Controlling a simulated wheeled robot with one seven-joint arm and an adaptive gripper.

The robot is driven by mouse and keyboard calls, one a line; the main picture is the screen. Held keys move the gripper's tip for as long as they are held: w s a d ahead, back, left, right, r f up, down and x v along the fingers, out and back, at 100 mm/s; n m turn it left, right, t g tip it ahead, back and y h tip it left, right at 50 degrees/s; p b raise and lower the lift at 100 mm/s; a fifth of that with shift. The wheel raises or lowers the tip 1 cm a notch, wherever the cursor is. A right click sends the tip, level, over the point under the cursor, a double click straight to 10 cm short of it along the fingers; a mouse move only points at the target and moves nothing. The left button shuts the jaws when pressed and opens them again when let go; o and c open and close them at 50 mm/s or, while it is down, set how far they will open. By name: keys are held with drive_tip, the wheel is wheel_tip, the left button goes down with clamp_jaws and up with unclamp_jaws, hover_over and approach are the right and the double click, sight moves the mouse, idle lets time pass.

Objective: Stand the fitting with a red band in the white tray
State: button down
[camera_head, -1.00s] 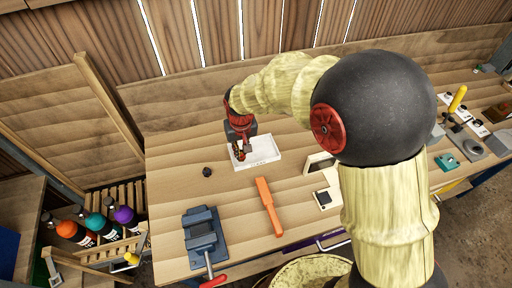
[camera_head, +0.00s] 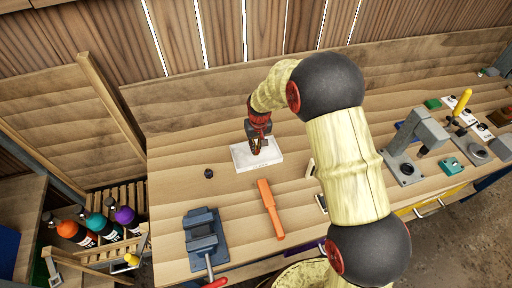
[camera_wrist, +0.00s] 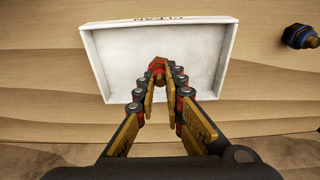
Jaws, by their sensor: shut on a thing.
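The white tray (camera_head: 243,158) lies on the workbench below my gripper. In the wrist view the tray (camera_wrist: 110,62) has "CLEAN" lettered on its far rim. My gripper (camera_head: 258,148) points down over the tray. In the wrist view my gripper (camera_wrist: 159,78) is shut on the fitting with a red band (camera_wrist: 158,66), which shows as a small brass and red piece between the fingertips. The fitting is over the tray's floor; I cannot tell whether it touches it. Most of the fitting is hidden by the fingers.
A dark fitting with a blue band (camera_wrist: 300,37) lies outside the tray; it shows in the head view (camera_head: 208,173). An orange bar-shaped tool (camera_head: 270,207) and a blue vise (camera_head: 204,238) lie nearer the front. A grey press (camera_head: 412,145) stands to the right.

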drive_tip(key=shift+f, duration=0.55)
drive_tip(key=shift+f, duration=0.1)
drive_tip(key=c, duration=1.9)
unclamp_jaws()
